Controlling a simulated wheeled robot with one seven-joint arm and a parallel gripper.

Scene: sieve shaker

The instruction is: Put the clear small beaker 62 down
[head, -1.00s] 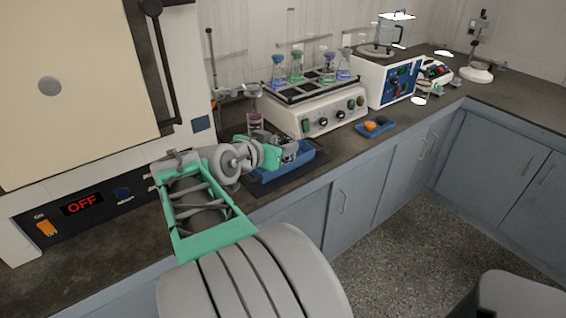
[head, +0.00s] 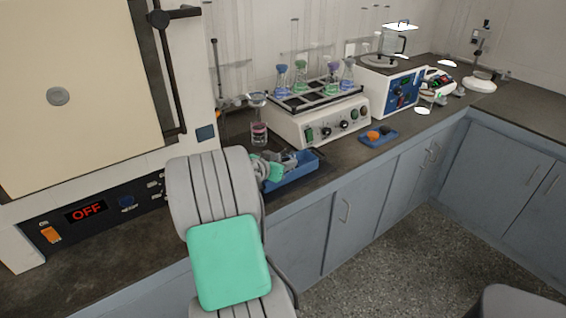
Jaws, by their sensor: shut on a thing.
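My gripper (head: 289,160) is small in the head view, low over the left part of the blue tray (head: 310,170) on the bench. My own arm partly covers it. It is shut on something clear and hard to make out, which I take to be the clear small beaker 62. I cannot tell whether the beaker touches the tray.
A glass vessel with pink liquid (head: 259,133) stands just behind my gripper. The shaker (head: 325,125) with several flasks is close behind the tray. A smaller blue tray (head: 379,138) lies to the right. A large oven-like cabinet (head: 85,110) stands at left.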

